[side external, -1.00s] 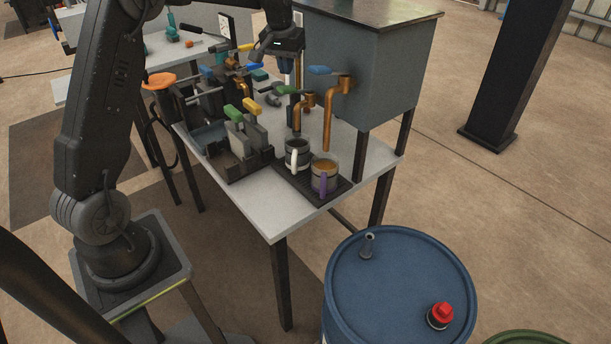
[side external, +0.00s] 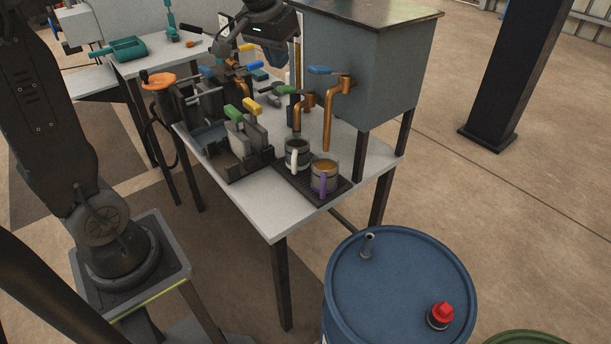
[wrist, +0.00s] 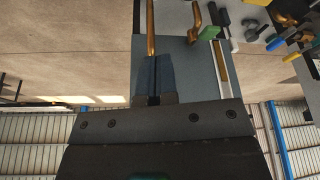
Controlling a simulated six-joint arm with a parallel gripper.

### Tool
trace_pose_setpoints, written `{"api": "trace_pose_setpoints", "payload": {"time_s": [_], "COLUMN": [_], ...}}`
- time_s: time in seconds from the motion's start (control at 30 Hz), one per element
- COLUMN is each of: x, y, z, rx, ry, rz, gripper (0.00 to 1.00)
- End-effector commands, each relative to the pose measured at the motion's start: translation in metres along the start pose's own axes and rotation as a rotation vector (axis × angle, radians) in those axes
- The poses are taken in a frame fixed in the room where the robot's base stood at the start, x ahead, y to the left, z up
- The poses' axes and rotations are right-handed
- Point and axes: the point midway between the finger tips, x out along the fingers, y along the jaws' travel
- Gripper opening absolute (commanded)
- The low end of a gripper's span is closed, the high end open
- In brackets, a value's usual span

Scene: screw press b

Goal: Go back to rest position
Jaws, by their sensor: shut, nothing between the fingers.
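My gripper (side external: 226,47) is high over the back of the white table (side external: 268,225), above the coloured-handled fittings and touching nothing that I can see. In the wrist view its two dark fingers (wrist: 154,66) lie together with nothing between them. Two mugs stand upright on a dark ribbed tray (side external: 338,192) at the table's front. One mug (side external: 323,170) has a purple handle and amber contents; the other mug (side external: 294,147) has a white handle and dark contents. Copper spouts (side external: 328,120) rise behind them.
A grey box-shaped tank (side external: 375,75) stands to the right of my gripper. Levers with green (side external: 233,112) and yellow (side external: 252,105) handles sit left of the mugs. A blue barrel (side external: 400,270) stands at front right, and a black post (side external: 505,80) at right.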

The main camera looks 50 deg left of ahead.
Motion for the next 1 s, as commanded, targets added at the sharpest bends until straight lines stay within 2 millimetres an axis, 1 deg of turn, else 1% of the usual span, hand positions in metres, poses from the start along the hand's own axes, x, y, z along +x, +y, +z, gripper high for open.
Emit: {"api": "trace_pose_setpoints", "payload": {"time_s": [0.03, 0.07, 0.1, 0.17, 0.2, 0.27, 0.3, 0.4, 0.5, 0.6, 0.67, 1.0], "x": [-0.013, -0.018, -0.024, -0.031, -0.034, -0.036, -0.037, -0.035, -0.031, -0.028, -0.027, -0.026], "y": [0.01, 0.015, 0.02, 0.027, 0.03, 0.035, 0.036, 0.039, 0.04, 0.04, 0.04, 0.04], "z": [0.024, 0.036, 0.053, 0.08, 0.098, 0.124, 0.14, 0.174, 0.197, 0.209, 0.213, 0.213], "rx": [0.033, 0.05, 0.073, 0.107, 0.13, 0.163, 0.183, 0.225, 0.254, 0.27, 0.275, 0.275], "ry": [0.022, 0.032, 0.047, 0.066, 0.079, 0.098, 0.11, 0.136, 0.153, 0.162, 0.164, 0.163], "rz": [0.012, 0.019, 0.027, 0.04, 0.05, 0.063, 0.071, 0.09, 0.103, 0.11, 0.112, 0.112], "gripper": [0.0, 0.0, 0.0, 0.0, 0.0, 0.0, 0.0, 0.0, 0.0, 0.0, 0.0, 0.0]}}
